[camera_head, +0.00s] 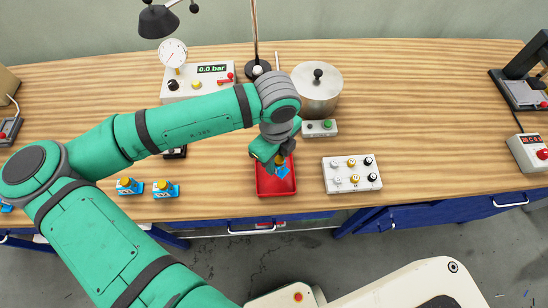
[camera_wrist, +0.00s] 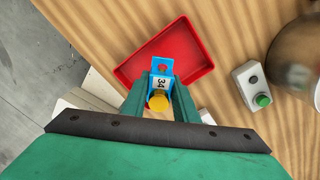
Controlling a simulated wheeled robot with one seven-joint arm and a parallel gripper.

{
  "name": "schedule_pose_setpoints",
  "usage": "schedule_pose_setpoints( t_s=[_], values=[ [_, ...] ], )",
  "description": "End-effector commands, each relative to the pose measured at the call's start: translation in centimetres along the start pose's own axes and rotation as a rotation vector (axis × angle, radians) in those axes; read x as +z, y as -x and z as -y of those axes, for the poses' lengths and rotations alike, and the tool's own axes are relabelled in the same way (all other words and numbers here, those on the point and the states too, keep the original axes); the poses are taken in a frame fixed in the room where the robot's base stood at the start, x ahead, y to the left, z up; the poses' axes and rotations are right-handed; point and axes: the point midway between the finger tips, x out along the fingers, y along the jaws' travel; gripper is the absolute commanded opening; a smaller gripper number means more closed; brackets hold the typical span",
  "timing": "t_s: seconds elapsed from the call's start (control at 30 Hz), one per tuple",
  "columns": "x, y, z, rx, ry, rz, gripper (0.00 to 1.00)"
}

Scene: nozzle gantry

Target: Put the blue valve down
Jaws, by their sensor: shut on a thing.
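The blue valve (camera_wrist: 161,68) carries a white label reading 34 and a yellow cap. My gripper (camera_wrist: 160,97) is shut on it in the wrist view. In the head view the blue valve (camera_head: 282,171) shows below my gripper (camera_head: 279,160), over the red tray (camera_head: 263,190). The red tray (camera_wrist: 207,68) lies behind and beneath the valve in the wrist view. I cannot tell whether the valve touches the tray floor. Two more blue valves with yellow caps, one (camera_head: 129,186) and another (camera_head: 166,189), stand on the table left of the tray.
A white block with several knobs (camera_head: 340,184) stands right of the tray. A button box (camera_head: 320,128) and a metal pot (camera_head: 317,95) are behind it. A pressure panel (camera_head: 200,92) and lamp (camera_head: 158,22) stand at the back left.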

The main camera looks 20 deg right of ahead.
Motion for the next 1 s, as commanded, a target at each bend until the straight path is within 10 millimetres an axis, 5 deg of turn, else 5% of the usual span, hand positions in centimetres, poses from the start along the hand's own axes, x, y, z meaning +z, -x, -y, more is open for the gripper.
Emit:
schedule_pose_setpoints(
  t_s=[0.4,0.83,0.87,0.9,1.0],
  values=[
    [0.5,-3.9,0.0,0.000,0.007,-0.002,0.00],
    [0.6,-4.5,-0.1,0.000,0.011,-0.001,0.00],
    [0.6,-4.5,-0.1,0.000,0.011,-0.001,0.34],
    [0.7,-4.5,-0.1,0.000,0.011,0.000,0.43],
    [0.6,-4.5,-0.1,0.000,0.011,0.000,0.45]
  ],
)
